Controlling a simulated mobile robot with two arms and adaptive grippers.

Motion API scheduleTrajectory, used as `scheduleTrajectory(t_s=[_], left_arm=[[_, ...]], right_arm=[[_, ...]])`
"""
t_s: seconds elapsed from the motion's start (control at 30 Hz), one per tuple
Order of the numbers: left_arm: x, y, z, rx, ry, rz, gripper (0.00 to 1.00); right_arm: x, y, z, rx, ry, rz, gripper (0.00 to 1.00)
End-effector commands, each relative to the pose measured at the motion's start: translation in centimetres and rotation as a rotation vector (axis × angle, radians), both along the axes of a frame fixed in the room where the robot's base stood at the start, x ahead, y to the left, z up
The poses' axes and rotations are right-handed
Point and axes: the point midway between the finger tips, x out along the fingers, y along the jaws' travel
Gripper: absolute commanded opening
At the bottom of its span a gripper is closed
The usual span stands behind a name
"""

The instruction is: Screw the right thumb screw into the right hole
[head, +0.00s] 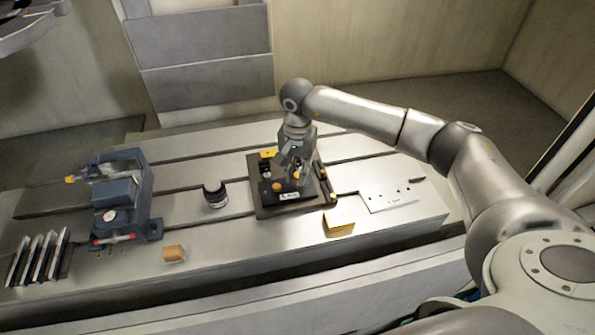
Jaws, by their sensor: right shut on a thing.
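The dark mould base (262,207) lies on the slotted metal table, with a smaller dark block and a white label on top. My right gripper (300,182) points down over the right part of this block. It is shut on a small orange thumb screw (297,175), mostly hidden by the fingers. Another orange round knob (277,187) shows to the left of the fingers. The right hole is hidden behind the gripper, and I cannot tell whether the screw touches it.
A blue-grey vise (122,192) stands at the left. A dark round part (215,195) sits left of the mould base. A yellow block (339,222) and a white plate with holes (389,195) lie to the right. A tan block (174,253) lies near the front edge.

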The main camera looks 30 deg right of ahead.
Motion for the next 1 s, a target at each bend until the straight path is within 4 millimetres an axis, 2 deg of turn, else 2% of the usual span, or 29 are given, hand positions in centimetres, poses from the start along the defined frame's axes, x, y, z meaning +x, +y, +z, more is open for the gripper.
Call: scheduleTrajectory(t_s=[1.0], left_arm=[[-0.07, 0.07, -0.9, 0.001, 0.002, 0.0, 0.51]], right_arm=[[-0.04, 0.01, -0.22, 0.0, 0.0, 0.0, 0.0]])
